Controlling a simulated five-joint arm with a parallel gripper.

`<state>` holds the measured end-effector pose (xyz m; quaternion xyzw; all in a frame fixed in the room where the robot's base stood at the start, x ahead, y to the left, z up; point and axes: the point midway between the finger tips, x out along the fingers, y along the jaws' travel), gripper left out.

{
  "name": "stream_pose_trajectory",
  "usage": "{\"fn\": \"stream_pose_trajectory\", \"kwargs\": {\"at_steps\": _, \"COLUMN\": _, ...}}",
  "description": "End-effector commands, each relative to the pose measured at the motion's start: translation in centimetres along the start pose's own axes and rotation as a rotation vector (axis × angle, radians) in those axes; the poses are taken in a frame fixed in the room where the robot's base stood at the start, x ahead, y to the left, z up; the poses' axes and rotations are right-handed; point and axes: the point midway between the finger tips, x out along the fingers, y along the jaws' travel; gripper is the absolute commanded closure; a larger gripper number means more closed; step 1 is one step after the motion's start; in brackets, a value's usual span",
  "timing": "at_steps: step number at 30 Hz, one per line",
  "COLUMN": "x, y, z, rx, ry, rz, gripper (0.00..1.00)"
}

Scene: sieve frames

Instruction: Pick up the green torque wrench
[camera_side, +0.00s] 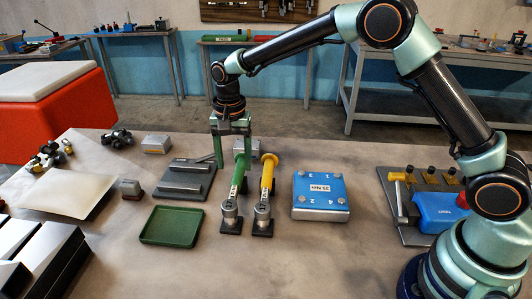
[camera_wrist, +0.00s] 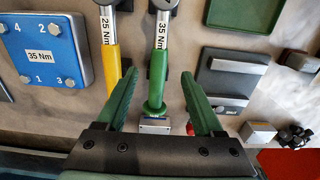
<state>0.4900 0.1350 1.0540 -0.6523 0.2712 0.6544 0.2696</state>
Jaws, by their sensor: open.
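The green torque wrench (camera_side: 239,178) lies in the middle of the table in the side view, its metal head towards the front. In the wrist view its green handle (camera_wrist: 156,92) and a 35 Nm label show. My gripper (camera_side: 232,158) is open and empty around the handle's far end. In the wrist view my gripper (camera_wrist: 158,74) has one finger on each side of the handle, with gaps. Whether the fingertips are down at handle height is unclear. The yellow-handled wrench (camera_side: 267,178), labelled 25 Nm in the wrist view (camera_wrist: 112,68), lies parallel, close beside one finger.
A blue-topped block (camera_side: 320,188) marked 35 Nm stands right of the wrenches. A green tray (camera_side: 170,228) and a dark grey plate with bars (camera_side: 187,180) are on the left. A small grey block (camera_wrist: 155,127) is at the green handle's end. The front middle table is clear.

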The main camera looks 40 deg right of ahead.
Motion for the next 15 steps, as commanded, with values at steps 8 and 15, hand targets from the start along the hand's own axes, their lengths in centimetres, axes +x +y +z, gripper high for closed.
{"fn": "stream_pose_trajectory", "kwargs": {"at_steps": 8, "x": 2.3, "y": 0.1, "z": 0.0, "rx": -0.001, "ry": -0.001, "rz": 0.001, "gripper": 0.31}}
{"fn": "stream_pose_trajectory", "kwargs": {"at_steps": 15, "x": 5.6, "y": 0.3, "z": 0.2, "rx": -0.001, "ry": -0.002, "rz": 0.003, "gripper": 0.31}}
